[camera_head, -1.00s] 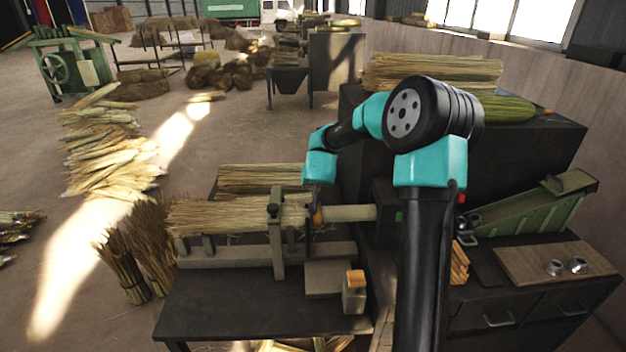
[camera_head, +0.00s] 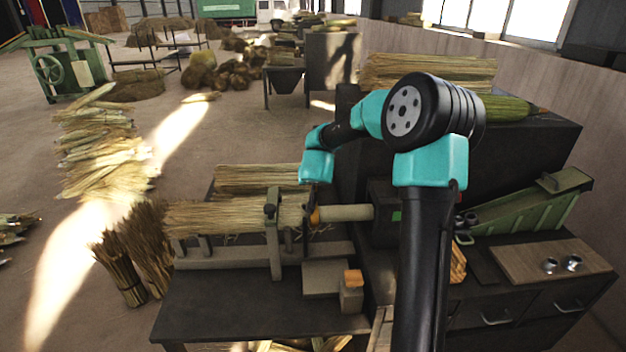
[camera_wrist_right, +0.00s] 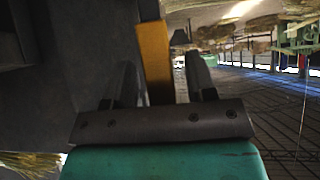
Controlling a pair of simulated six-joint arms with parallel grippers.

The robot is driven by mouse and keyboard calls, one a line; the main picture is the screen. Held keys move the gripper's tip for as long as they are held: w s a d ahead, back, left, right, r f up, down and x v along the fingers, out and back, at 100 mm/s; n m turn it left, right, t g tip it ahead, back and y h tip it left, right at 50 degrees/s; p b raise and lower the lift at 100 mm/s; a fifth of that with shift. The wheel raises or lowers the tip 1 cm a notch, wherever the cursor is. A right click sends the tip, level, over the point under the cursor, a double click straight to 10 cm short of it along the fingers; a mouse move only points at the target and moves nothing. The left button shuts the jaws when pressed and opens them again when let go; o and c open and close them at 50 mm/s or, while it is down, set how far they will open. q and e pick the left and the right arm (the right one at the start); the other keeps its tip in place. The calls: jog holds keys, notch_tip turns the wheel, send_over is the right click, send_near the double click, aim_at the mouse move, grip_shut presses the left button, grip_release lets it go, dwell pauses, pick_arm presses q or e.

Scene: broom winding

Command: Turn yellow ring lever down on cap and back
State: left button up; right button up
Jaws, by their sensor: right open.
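The yellow ring lever (camera_head: 315,214) shows as a small orange-yellow piece at the left end of the pale wooden handle (camera_head: 347,213). In the right wrist view it is a yellow bar (camera_wrist_right: 154,60) standing between the two fingers of my right gripper (camera_wrist_right: 165,78). The fingers are apart, one on each side of the bar. In the head view the fingers are mostly hidden at the lever, below the teal wrist. I cannot make out the cap separately. My left gripper is not in view.
A straw bundle (camera_head: 225,216) lies left of the lever, passing a grey upright clamp (camera_head: 273,240). A dark machine housing (camera_head: 386,212) stands to the right. A small block with an orange top (camera_head: 352,290) sits in front. The dark table (camera_head: 220,310) has free room at the front left.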

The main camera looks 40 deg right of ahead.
jog(key=v, duration=1.6)
jog(key=shift+a+r, duration=0.1)
jog(key=shift+a, duration=0.05)
jog(key=w+a+f+n+y, duration=0.1)
jog(key=a+f, duration=0.1)
jog(key=f, duration=0.6)
jog(key=a+f+n+y, duration=0.1)
jog(key=a+f, duration=0.2)
jog(key=f, duration=0.5)
jog(key=s+a+f+n+g+y, duration=0.1)
jog(key=a+f, duration=0.3)
jog(key=f, duration=0.3)
jog(key=s+a+f+n+g+y, duration=0.1)
jog(key=s+a+f+y, duration=0.1)
jog(key=a+f, duration=0.3)
jog(key=s+a+f+n+g+y, duration=0.1)
jog(key=a+f, duration=0.3)
jog(key=f, duration=0.5)
jog(key=shift+s+a+f+y, duration=0.15)
jog(key=shift+s+f+y, duration=0.2)
jog(key=shift+s+y, duration=0.25)
jog(key=s+a+f+n+g+y, duration=0.1)
jog(key=s+a+f+g+y, duration=0.1)
jog(key=s+a+f+g, duration=0.2)
jog(key=s+a+f, duration=0.3)
jog(key=s+a, duration=0.1)
jog(key=a, duration=0.1)
jog(key=shift+s+f+y, duration=0.35)
jog(key=shift+y, duration=0.05)
jog(key=shift+d, duration=0.1)
